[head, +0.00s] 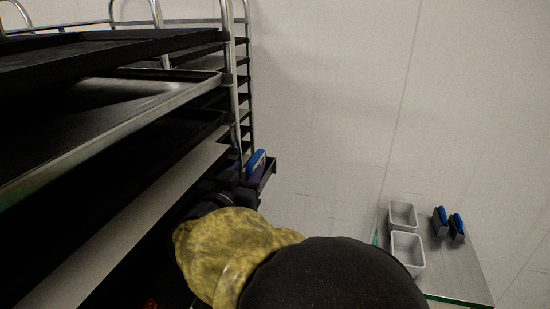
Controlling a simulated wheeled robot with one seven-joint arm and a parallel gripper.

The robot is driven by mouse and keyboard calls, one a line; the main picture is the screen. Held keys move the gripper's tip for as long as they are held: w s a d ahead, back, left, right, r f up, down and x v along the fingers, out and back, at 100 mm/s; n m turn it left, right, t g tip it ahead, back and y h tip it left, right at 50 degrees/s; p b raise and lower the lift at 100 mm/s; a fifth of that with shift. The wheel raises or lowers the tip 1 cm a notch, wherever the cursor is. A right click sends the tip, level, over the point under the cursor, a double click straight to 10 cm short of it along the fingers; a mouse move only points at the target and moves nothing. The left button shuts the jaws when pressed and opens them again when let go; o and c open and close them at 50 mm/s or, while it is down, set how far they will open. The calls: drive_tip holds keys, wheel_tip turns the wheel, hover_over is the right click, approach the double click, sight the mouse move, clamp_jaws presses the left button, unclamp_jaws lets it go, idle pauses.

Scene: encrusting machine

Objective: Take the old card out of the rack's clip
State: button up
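A blue card (256,163) stands upright in a dark clip (263,178) on the side of the rack (243,95), near its lower visible post. My arm, with a yellow cover and a black link, reaches up from the bottom towards the rack. My gripper (228,182) is dark and mostly hidden behind the cover and against the dark rack. It is close to the clip, just left of and below the card. I cannot make out its fingers or whether they touch the card.
Black and metal trays (110,125) fill the rack on the left. At lower right a table (455,275) with a green edge holds two pale bins (407,252) and two dark holders (441,228) with blue cards. Bare wall shows between rack and table.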

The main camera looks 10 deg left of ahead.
sight(254, 157)
drive_tip(key=shift+w, duration=0.5)
drive_tip(key=w+p, duration=0.2)
drive_tip(key=w, duration=0.1)
drive_tip(key=w+p, duration=0.1)
drive_tip(key=shift+w+r, duration=0.25)
drive_tip(key=shift+w, duration=0.1)
drive_tip(key=shift+w+d+f, duration=0.1)
drive_tip(key=shift+w+f, duration=0.05)
drive_tip(key=shift+w, duration=0.3)
drive_tip(key=shift+s, duration=0.3)
drive_tip(key=shift+w, duration=0.15)
